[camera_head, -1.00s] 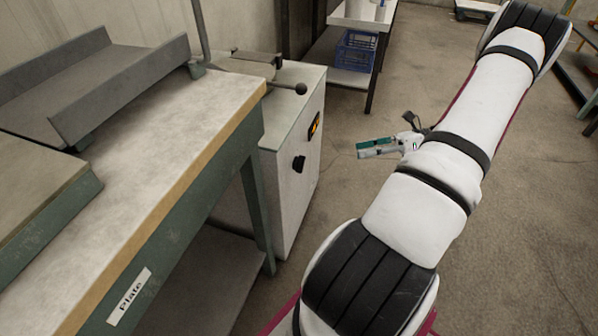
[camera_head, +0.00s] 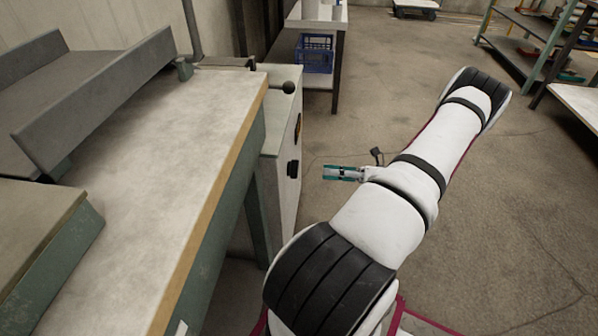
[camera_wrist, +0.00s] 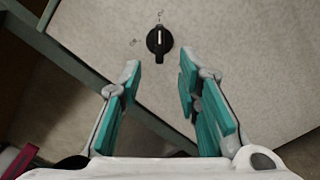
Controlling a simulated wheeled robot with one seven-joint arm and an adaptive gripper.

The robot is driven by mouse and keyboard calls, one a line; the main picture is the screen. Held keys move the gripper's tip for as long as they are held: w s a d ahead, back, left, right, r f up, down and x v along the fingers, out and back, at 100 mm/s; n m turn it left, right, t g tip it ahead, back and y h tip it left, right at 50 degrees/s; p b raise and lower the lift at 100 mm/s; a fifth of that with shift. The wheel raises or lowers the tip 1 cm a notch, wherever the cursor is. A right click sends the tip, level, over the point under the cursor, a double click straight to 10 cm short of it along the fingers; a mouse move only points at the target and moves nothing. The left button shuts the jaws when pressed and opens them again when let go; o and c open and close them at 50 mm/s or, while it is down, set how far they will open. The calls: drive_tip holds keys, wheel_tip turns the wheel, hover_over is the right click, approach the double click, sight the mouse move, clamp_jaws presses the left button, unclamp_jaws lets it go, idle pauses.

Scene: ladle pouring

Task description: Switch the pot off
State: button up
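The pot is a pale box-shaped unit (camera_head: 283,205) standing beyond the workbench in the head view. Its black knob (camera_head: 292,168) sits on the side facing my gripper. In the wrist view the knob (camera_wrist: 159,40) has a light pointer line that stands upright, toward a small mark above it. Another small mark is to its left. My gripper (camera_head: 326,172) is to the right of the knob and apart from it. In the wrist view my gripper (camera_wrist: 158,72) is open and empty, with the knob beyond and between its teal-padded fingertips.
A workbench (camera_head: 150,150) with a green frame fills the left, close to the unit. A lever with a dark ball (camera_head: 289,87) sticks out at the unit's top. A blue crate (camera_head: 315,55) is on a shelf behind.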

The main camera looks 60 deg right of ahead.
sight(293, 169)
drive_tip(key=b+x, duration=0.2)
drive_tip(key=x, duration=0.7)
drive_tip(key=shift+w, duration=0.1)
clamp_jaws()
